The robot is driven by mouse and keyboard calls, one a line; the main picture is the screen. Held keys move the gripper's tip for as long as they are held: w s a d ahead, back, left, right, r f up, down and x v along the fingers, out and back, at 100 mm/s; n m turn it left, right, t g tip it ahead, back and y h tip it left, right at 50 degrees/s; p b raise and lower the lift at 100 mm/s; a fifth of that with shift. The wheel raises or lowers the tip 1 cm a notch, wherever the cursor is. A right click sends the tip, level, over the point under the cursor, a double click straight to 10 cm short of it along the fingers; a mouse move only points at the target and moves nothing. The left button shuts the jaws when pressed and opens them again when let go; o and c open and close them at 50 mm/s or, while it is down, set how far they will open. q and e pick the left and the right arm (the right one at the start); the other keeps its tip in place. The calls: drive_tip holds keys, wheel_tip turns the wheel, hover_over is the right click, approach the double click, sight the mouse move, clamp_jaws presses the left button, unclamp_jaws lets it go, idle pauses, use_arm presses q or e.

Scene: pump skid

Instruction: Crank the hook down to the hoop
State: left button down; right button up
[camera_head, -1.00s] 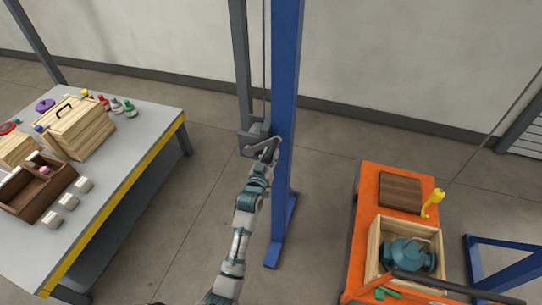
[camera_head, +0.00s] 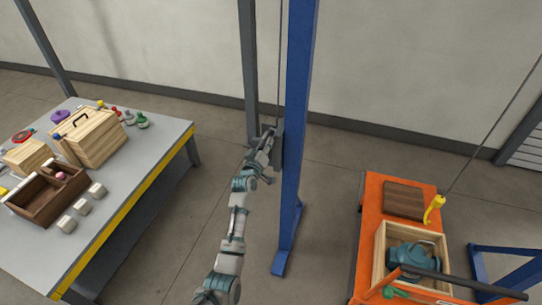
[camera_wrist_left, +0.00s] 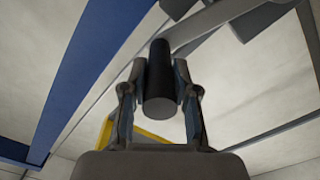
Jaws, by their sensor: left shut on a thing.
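My left gripper (camera_head: 264,148) is at the winch (camera_head: 277,148) on the blue post (camera_head: 297,130). In the left wrist view the gripper (camera_wrist_left: 160,95) is shut on a dark round crank handle (camera_wrist_left: 160,88), with one finger on each side. A grey crank arm (camera_wrist_left: 225,22) runs from the handle to the upper right. The yellow hook (camera_head: 433,208) hangs on a cable above the orange cart, close over the back right corner of the wooden crate. The teal pump (camera_head: 412,260) sits in the crate; its hoop on top is small and partly unclear. My right gripper is not in view.
The orange cart (camera_head: 372,210) bears a brown wooden block (camera_head: 404,200) and the open crate (camera_head: 379,250). A dark bar crosses its front. A grey workbench (camera_head: 150,140) with boxes and knobs stands left. Open floor lies between bench and post.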

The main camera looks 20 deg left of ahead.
use_arm(q)
drive_tip(key=a+f+n+b, duration=0.2)
drive_tip(key=a+n, duration=0.7)
drive_tip(key=a, duration=0.4)
drive_tip(key=a+f+n+b, duration=0.6)
drive_tip(key=a+f+n, duration=0.1)
drive_tip(key=f+n, duration=0.25)
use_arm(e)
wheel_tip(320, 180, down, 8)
use_arm(q)
wheel_tip(320, 180, down, 12)
drive_tip(key=d+n+b, duration=0.1)
drive_tip(key=n+b, duration=0.3)
drive_tip(key=n, duration=0.5)
drive_tip(key=shift+w+d, duration=0.2)
drive_tip(key=shift+w, duration=0.1)
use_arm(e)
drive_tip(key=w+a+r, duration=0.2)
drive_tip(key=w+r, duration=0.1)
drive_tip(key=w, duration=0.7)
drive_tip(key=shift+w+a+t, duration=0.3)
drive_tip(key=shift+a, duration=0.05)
use_arm(q)
drive_tip(key=c, duration=0.9)
unclamp_jaws()
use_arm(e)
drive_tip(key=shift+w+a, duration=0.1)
